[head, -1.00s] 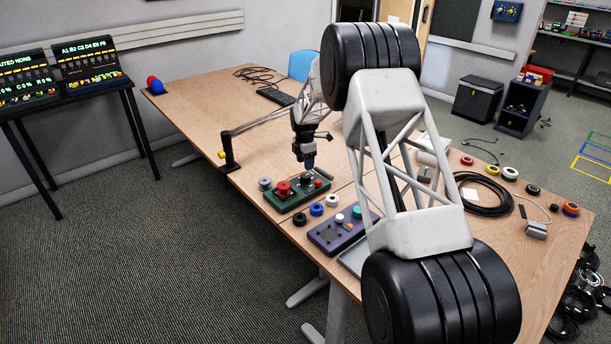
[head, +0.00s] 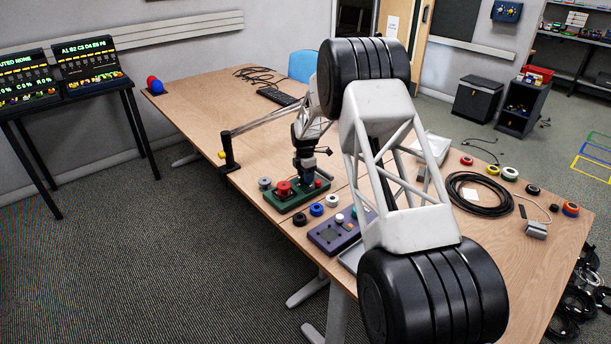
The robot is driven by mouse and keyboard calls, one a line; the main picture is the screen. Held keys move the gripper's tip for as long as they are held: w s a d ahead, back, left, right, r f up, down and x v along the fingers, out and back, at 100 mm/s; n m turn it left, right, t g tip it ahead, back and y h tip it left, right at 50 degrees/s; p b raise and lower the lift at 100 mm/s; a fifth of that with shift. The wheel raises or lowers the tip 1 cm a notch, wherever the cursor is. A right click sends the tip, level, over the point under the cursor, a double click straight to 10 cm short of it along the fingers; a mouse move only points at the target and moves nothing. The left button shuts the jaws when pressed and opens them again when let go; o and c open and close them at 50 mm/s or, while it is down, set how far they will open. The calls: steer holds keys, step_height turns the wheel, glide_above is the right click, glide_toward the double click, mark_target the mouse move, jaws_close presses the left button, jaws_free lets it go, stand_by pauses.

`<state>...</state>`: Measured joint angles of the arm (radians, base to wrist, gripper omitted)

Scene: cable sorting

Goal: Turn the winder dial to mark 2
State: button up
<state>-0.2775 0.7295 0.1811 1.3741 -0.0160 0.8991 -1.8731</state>
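A green control box (head: 291,203) stands near the table's left front edge. It carries a large red knob (head: 284,188) and a small red button (head: 318,183). A dark dial on its far side is now hidden behind my gripper (head: 305,178). My gripper points down at that dial's place, low over the box. Its fingers are small and dark here, so I cannot tell whether they are open, shut or touching the dial. No mark numbers can be read.
A purple control box (head: 334,234) stands nearer on the right, partly behind my arm. Blue (head: 316,209), white and black spools sit between the boxes. A black post with a rod (head: 229,155) stands left. A cable coil (head: 478,194) lies right.

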steer(key=c, duration=0.5)
